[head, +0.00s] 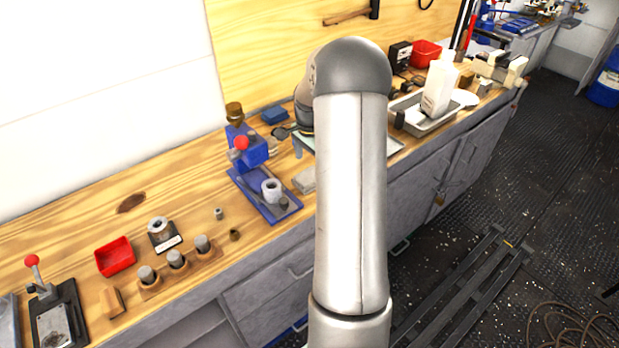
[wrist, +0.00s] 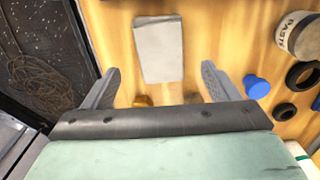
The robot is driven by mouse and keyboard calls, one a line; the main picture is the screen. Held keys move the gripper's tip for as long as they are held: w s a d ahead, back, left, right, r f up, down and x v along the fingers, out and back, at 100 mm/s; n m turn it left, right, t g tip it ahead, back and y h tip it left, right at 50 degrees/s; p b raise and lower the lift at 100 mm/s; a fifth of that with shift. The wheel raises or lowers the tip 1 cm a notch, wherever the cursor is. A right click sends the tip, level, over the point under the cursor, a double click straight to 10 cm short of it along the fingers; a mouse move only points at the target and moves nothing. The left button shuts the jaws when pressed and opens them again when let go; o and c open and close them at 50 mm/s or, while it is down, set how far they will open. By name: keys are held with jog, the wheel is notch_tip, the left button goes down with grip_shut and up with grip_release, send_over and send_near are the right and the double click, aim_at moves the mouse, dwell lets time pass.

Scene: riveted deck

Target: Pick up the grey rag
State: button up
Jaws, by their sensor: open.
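The grey rag (wrist: 158,48) is a flat, light grey rectangle lying on the wooden bench top in the wrist view. My gripper (wrist: 158,77) is open, its two fingers spread to either side with nothing between them. The rag is ahead of the fingertips, near the middle of the gap in the picture, and I see no contact. In the head view a small grey flat piece (head: 305,181) shows beside my arm on the bench; it may be the rag. My arm hides most of my gripper there.
A paste tin (wrist: 300,36), black rings (wrist: 302,75) and a blue object (wrist: 257,87) lie right of my gripper. The blue press (head: 262,190) stands left of my arm, a metal tray (head: 425,124) with a white bottle to its right. The bench edge drops to floor.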

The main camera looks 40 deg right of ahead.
aim_at(310, 176)
jog(key=shift+a+f+p, duration=0.1)
jog(key=shift+f+p, duration=0.8)
jog(key=shift+f, duration=2.05)
jog(key=c, duration=1.1)
jog(key=shift+c, duration=0.2)
jog(key=shift+r, duration=0.15)
jog(key=shift+r, duration=0.25)
notch_tip(310, 176, up, 2)
jog(key=shift+r+b, duration=0.25)
jog(key=shift+b, duration=0.1)
jog(key=s+r+b, duration=0.2)
jog(key=s+r, duration=0.3)
jog(key=s, duration=0.2)
jog(key=s+d+r+b, duration=0.1)
jog(key=s+r, duration=0.3)
jog(key=s, duration=0.3)
jog(key=shift+d+r+b, duration=0.25)
jog(key=shift+r+b, duration=0.1)
jog(key=shift+b, duration=0.05)
